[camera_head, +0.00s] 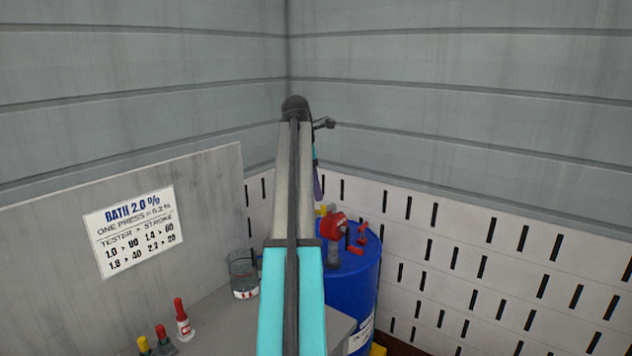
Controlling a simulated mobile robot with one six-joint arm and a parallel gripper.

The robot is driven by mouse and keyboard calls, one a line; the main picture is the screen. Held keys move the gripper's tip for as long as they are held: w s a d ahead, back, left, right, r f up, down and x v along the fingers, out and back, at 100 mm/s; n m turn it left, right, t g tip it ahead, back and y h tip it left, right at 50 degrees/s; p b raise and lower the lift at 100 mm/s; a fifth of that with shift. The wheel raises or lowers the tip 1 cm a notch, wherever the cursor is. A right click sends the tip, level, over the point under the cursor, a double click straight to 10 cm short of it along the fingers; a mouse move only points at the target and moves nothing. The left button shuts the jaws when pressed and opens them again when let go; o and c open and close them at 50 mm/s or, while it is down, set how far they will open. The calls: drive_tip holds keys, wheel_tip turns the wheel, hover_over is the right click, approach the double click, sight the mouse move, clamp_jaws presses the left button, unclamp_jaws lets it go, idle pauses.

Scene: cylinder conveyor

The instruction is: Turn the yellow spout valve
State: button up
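A blue drum (357,285) stands right of my arm, with a red fitting (333,225) and small red parts on its top. A small yellow part (322,210) shows at the drum's far left edge, partly hidden by my arm. Another yellow piece (377,349) shows low by the drum's foot, cut by the frame's bottom. I cannot tell which of these is the spout valve. My arm reaches up the middle of the view. A narrow teal and purple part hangs from its far end, above the drum. My gripper's fingers cannot be made out.
A grey bench holds a glass beaker (243,275) with liquid, a red-capped bottle (183,320), and red and yellow tops (144,345) at the lower left. A sign (133,232) hangs on the grey panel (40,280). A white slotted wall (500,270) stands behind the drum.

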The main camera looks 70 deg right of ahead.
sight(323, 205)
drive_tip(key=shift+f, duration=0.1)
drive_tip(key=shift+b+x, duration=1.95)
drive_tip(key=shift+x, duration=3.55)
drive_tip(key=shift+s, duration=0.1)
drive_tip(key=c, duration=1.8)
drive_tip(key=shift+o, duration=1.4)
drive_tip(key=shift+d, duration=0.1)
